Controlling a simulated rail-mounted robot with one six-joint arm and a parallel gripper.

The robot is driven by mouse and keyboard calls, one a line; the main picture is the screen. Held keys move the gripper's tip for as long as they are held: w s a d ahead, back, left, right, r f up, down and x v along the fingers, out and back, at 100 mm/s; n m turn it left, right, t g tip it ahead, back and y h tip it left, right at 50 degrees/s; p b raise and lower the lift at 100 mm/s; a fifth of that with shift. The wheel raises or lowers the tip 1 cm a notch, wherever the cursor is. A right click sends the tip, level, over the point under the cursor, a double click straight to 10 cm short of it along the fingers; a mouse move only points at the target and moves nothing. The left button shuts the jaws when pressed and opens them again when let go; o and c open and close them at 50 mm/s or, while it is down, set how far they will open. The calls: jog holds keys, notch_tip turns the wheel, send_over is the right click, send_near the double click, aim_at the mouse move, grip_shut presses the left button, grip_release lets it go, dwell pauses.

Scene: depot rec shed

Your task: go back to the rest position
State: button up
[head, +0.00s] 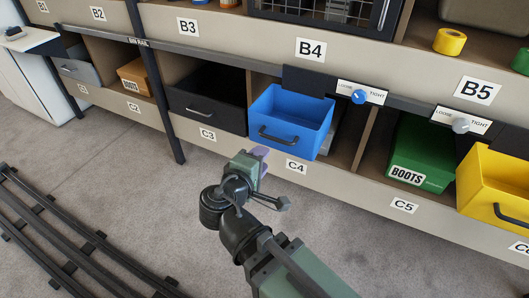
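My gripper (259,157) is in the middle of the head view, at the end of my green and dark grey arm. It is in front of the shelf's lower row, just left of the C4 label (296,167). A purple part shows at its tip; I cannot tell whether this is a finger or something held. The fingers are too small and too turned away to show whether they are open or shut. The blue bin (290,118) with a dark handle sits pulled partly out of C4, behind and above my gripper.
A black bin (207,105) is in C3 and a green BOOTS box (421,152) in C5. A yellow bin (497,187) juts out at the right. Dials (359,97) marked loose and tight line the rail. Tracks (62,228) cross the open carpet at left.

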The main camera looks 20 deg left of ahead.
jog(key=d+f+m+g, duration=0.7)
jog(key=d+f+g, duration=0.3)
jog(key=f+g, duration=0.1)
jog(key=w+d+f+m+g+y, duration=0.15)
jog(key=d+m, duration=0.25)
jog(key=d, duration=0.6)
jog(key=w+d+f+m+g+y, duration=0.1)
jog(key=d+m+g, duration=0.3)
jog(key=d, duration=0.7)
notch_tip(320, 180, up, 38)
jog(key=d+m+t+p, duration=0.1)
jog(key=p, duration=3.7)
jog(key=shift+w+d, duration=0.15)
jog(key=shift+w, duration=0.1)
jog(key=shift+o, duration=0.5)
